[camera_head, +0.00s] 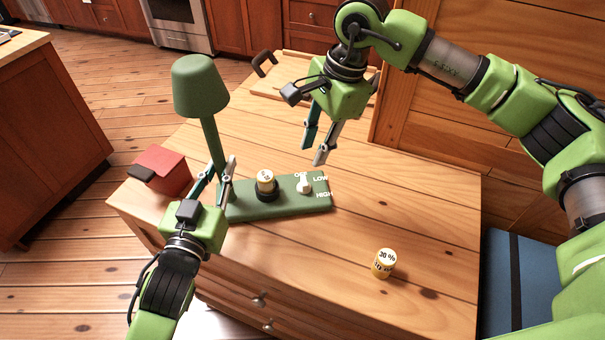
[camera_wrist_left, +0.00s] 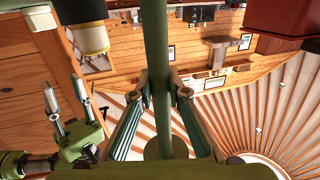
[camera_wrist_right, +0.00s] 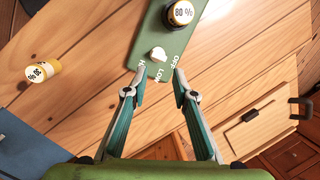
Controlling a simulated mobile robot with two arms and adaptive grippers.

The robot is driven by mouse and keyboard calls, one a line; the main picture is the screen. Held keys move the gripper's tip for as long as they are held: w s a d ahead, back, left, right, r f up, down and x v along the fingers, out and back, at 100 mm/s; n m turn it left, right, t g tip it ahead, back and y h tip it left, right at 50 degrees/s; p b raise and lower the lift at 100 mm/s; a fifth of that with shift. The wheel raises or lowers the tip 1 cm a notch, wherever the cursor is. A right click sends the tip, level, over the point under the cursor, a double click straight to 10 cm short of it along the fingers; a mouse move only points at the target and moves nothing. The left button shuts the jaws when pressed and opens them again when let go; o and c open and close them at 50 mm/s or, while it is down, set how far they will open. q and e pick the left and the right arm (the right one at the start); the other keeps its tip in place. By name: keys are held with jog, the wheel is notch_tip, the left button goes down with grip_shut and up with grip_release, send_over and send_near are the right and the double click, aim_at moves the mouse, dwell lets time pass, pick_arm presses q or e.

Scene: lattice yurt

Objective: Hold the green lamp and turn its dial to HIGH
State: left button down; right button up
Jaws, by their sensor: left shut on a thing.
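The green lamp (camera_head: 201,86) stands on the wooden cabinet top, its stem rising from a flat green base (camera_head: 285,205). My left gripper (camera_head: 228,165) is shut on the lamp's stem, which also shows between the fingers in the left wrist view (camera_wrist_left: 158,60). The white dial (camera_head: 304,184) sits at the base's right end, with OFF, LOW and HIGH marked around it; its exact setting is hard to tell. My right gripper (camera_head: 315,148) is open and empty above and behind the dial. In the right wrist view, the dial (camera_wrist_right: 158,54) lies just beyond its fingertips.
A yellow-and-white cylinder (camera_head: 265,180) marked 80% sits in a black socket on the base. Another cylinder (camera_head: 384,263), marked 30%, stands on the cabinet top at front right. A red box (camera_head: 165,168) is left of the lamp. A wooden tray (camera_head: 292,76) lies behind.

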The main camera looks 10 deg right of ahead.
aim_at(304, 181)
jog(key=f+n, duration=0.3)
jog(key=n, duration=0.1)
jog(key=a+f+n+h, duration=0.1)
jog(key=f+n, duration=0.2)
jog(key=n, duration=0.2)
jog(key=a+f+n+h, duration=0.1)
jog(key=f+n, duration=0.2)
jog(key=n, duration=0.1)
jog(key=shift+w+f+n+g, duration=0.25)
jog(key=shift+w+n+g, duration=0.05)
jog(key=shift+w+g, duration=0.1)
jog(key=shift+a, duration=0.1)
grip_shut()
